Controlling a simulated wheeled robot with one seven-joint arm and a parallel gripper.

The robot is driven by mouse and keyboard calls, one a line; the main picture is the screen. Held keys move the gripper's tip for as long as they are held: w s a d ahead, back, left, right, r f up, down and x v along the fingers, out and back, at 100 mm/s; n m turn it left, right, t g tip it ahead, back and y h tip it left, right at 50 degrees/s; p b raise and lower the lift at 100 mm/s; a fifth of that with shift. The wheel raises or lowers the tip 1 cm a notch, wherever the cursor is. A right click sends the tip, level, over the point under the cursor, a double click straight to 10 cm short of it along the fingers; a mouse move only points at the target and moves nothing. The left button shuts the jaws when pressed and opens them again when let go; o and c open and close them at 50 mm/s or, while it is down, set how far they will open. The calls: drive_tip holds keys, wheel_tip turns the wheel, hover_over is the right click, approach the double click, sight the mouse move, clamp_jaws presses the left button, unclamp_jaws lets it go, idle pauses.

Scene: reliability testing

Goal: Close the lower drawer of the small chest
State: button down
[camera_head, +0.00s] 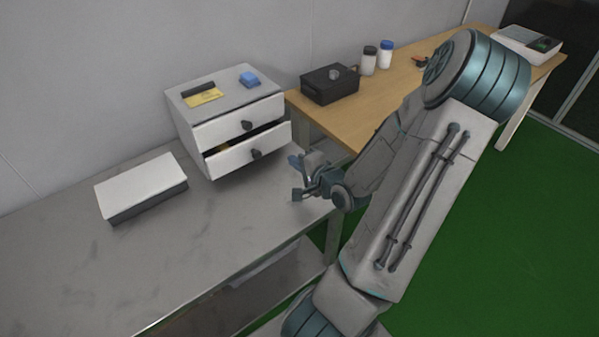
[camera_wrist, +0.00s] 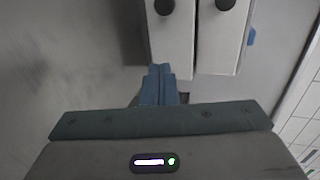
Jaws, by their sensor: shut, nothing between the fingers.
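The small chest (camera_head: 185,121) is a white-fronted grey box with two drawers at the back of the metal bench. The wrist view shows both fronts from close by, the lower drawer (camera_wrist: 168,45) on the left and the upper drawer (camera_wrist: 219,42) on the right, each with a dark knob. My gripper (camera_head: 296,162) is right of the lower drawer front. Its blue fingers (camera_wrist: 160,70) are together and empty, near that front's edge; contact cannot be told.
A blue block (camera_head: 249,79), a yellow card (camera_head: 204,97) and a dark bar lie on the chest. A white-lidded box (camera_head: 141,186) lies left on the bench (camera_head: 160,260). A wooden table (camera_head: 400,82) behind holds a black box (camera_head: 330,84) and two bottles.

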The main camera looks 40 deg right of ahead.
sight(269, 140)
drive_tip(key=shift+w+f+b, duration=0.45)
drive_tip(key=shift+w+b, duration=0.05)
drive_tip(key=shift+b, duration=0.4)
drive_tip(key=x, duration=0.2)
drive_tip(key=r+b+x, duration=0.1)
drive_tip(key=x, duration=0.5)
drive_tip(key=shift+w+r, duration=0.15)
drive_tip(key=shift+w, duration=0.5)
drive_tip(key=w, duration=0.3)
drive_tip(key=shift+w+a, duration=0.15)
drive_tip(key=shift+w, duration=0.05)
drive_tip(key=shift+w+r, duration=0.15)
drive_tip(key=shift+w, duration=0.1)
